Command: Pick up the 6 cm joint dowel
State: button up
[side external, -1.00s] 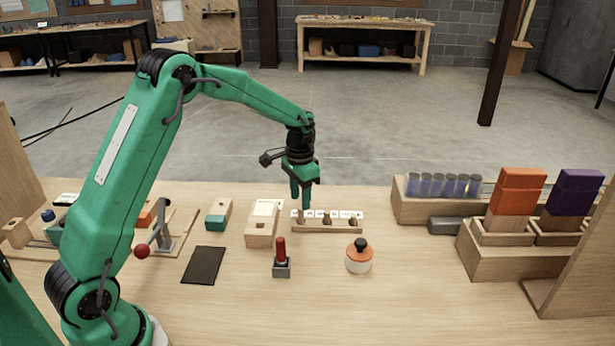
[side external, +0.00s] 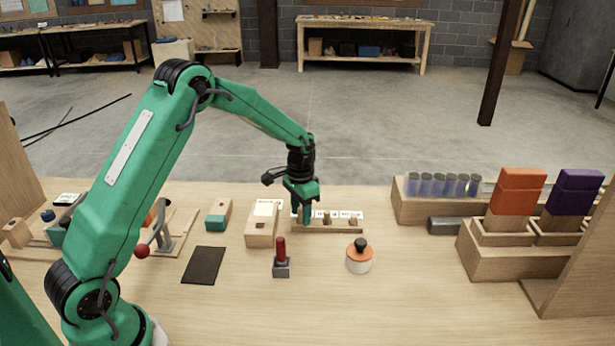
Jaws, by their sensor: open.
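A low wooden rack (side external: 340,229) stands on the bench. Small white labels run along its back, too small to read. Short brown wooden dowels stand in it: one near the middle (side external: 327,217) and one to its right (side external: 345,219). I cannot tell from the labels which is the 6 cm joint dowel. My green gripper (side external: 304,220) points down at the left end of the rack, its fingers low. It is open and hides most of that end, including the leftmost dowel. I cannot tell whether the fingers touch that dowel.
A wooden block (side external: 262,232) stands close left of the rack. A red-handled tool (side external: 281,262) and an orange-lidded jar (side external: 359,258) stand in front. A wooden holder with blue-filled tubes (side external: 440,205) is to the right. Bare bench lies at front right.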

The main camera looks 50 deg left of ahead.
jog(key=shift+c, duration=0.3)
grip_shut()
jog(key=shift+r, duration=0.1)
jog(key=shift+r, duration=0.5)
notch_tip(320, 180, up, 3)
jog(key=shift+d+r, duration=0.1)
jog(key=shift+r, duration=0.05)
jog(key=s+d+r, duration=0.4)
jog(key=d+r, duration=0.2)
jog(key=d, duration=0.4)
jog(key=shift+s+d+r, duration=0.15)
jog(key=shift+d+r, duration=0.1)
jog(key=shift+d, duration=0.1)
